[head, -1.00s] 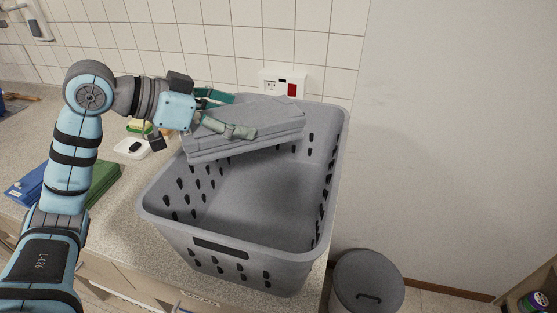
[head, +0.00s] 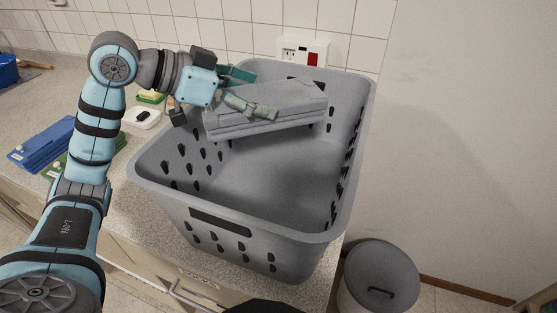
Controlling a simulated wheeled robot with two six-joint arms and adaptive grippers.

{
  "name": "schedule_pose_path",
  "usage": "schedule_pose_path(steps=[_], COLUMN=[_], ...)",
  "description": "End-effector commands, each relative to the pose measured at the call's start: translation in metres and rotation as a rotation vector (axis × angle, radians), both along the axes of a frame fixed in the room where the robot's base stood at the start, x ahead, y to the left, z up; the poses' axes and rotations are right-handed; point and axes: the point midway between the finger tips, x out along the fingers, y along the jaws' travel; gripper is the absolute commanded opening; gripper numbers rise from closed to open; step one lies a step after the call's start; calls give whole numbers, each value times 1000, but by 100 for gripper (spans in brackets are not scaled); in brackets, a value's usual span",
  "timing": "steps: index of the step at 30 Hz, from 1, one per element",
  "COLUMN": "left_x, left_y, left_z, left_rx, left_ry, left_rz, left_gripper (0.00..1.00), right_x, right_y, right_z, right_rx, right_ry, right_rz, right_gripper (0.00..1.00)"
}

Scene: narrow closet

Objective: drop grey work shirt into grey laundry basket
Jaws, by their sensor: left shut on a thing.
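The grey work shirt (head: 285,110) is a folded, flat grey bundle, tilted slightly in the head view. My left gripper (head: 252,92) is shut on its left end, with one finger over the top. The shirt is over the back part of the grey laundry basket (head: 262,218), within its rim as seen from above. I cannot tell whether it touches the basket wall. The basket is a large perforated tub on the counter, and its visible floor is empty. My right gripper is not in view.
A blue folded item (head: 42,143) and a green one (head: 78,160) lie on the counter at left. A small white dish (head: 142,117) sits behind my left arm. A grey lidded bin (head: 380,275) stands at lower right. A socket box (head: 303,52) is on the tiled wall.

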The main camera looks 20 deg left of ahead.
Motion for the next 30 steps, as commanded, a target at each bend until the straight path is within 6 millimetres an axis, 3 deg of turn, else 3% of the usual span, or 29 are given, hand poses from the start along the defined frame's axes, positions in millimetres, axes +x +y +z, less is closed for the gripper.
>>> schedule_pose_path(steps=[1,3,15,24,30], left_x=[0,0,-2,-36,-47], left_y=[0,0,3,35,44], left_z=[1,1,2,26,35], left_rx=[-1,-1,2,7,3], left_ry=[-1,-1,1,5,3], left_rz=[0,0,1,6,2], left_gripper=[88,100,100,100,100], right_x=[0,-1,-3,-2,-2], right_y=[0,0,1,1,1], right_z=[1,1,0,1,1], right_rx=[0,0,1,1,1], right_ry=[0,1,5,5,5], right_rz=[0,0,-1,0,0], right_gripper=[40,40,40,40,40])
